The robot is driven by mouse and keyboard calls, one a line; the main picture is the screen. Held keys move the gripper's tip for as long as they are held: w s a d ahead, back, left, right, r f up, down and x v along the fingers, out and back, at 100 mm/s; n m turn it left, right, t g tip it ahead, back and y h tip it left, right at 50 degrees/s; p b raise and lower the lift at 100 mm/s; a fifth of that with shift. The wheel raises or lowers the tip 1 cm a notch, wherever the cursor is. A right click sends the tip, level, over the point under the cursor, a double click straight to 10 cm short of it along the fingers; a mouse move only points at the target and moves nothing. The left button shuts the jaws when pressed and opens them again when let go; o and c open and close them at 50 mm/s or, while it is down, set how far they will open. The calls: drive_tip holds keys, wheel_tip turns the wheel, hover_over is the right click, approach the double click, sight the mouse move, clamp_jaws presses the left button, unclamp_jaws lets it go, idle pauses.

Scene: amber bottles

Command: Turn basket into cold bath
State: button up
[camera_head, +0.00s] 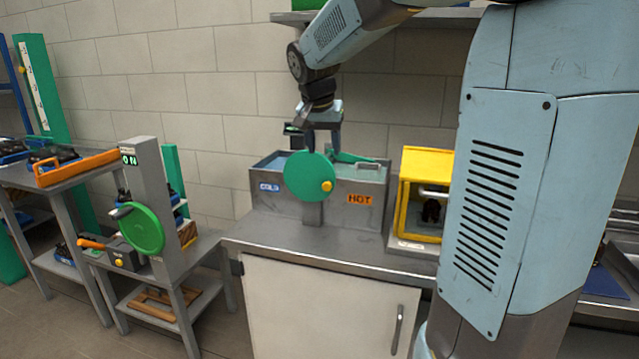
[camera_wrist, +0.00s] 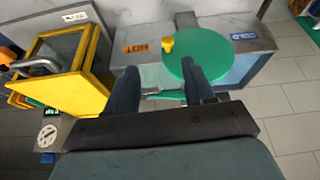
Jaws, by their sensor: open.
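The metal bath (camera_head: 345,205) stands on the counter, with a blue COLD label (camera_head: 269,187) on the left and an orange HOT label (camera_head: 359,198) on the right. A green disc (camera_head: 303,180) with a yellow knob (camera_head: 327,186) at its right is on the bath's front. A green arm (camera_head: 352,157) reaches over the hot side; I cannot make out a basket below it. My gripper (camera_head: 322,143) is open, pointing down just above and behind the disc. In the wrist view, the disc (camera_wrist: 215,60) and the knob (camera_wrist: 168,45) lie beyond my gripper's fingertips (camera_wrist: 159,68).
A yellow-framed box (camera_head: 405,195) stands right of the bath; it is close by in the wrist view (camera_wrist: 72,90). Left of the counter is a grey stand with another green disc (camera_head: 140,230). The counter front (camera_head: 290,243) is clear.

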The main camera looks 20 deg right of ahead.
sight(326, 184)
drive_tip(key=shift+m, duration=0.3)
drive_tip(key=x, duration=0.5)
drive_tip(key=w+x, duration=0.1)
drive_tip(key=x, duration=0.4)
drive_tip(key=w+x, duration=0.1)
drive_tip(key=x, duration=0.4)
drive_tip(key=shift+w+r, duration=0.25)
drive_tip(key=shift+w, duration=0.05)
drive_tip(key=shift+c, duration=0.4)
clamp_jaws()
